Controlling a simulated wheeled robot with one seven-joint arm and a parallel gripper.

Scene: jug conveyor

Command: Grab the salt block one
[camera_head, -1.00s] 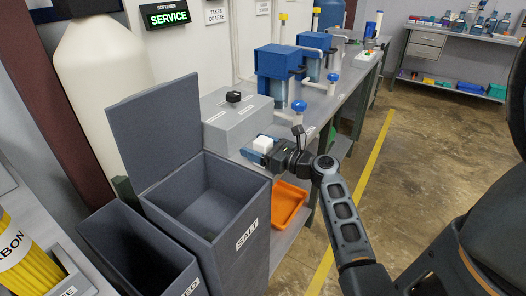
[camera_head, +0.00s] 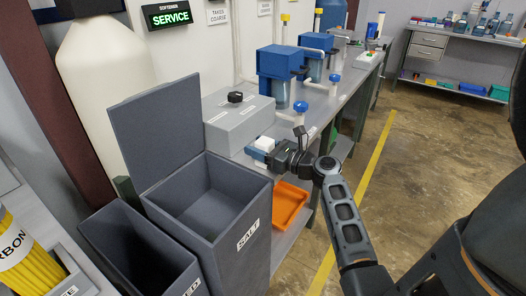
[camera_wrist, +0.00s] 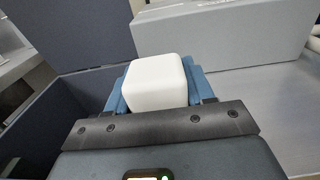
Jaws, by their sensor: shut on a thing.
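A white salt block (camera_wrist: 155,84) with rounded edges sits between the blue fingers of my gripper (camera_wrist: 157,88) in the wrist view. My gripper is shut on it. In the head view the white block (camera_head: 264,144) shows at the tip of my gripper (camera_head: 260,150), beside the front of the bench and near the right rear of the open salt bin. The block's lower part is hidden by the gripper.
The grey bin labelled SALT (camera_head: 243,222) stands open with its lid up. A second open bin (camera_head: 140,262) is beside it. A grey box (camera_head: 238,120) sits on the bench behind my gripper. An orange tray (camera_head: 288,205) is below. The floor at right is clear.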

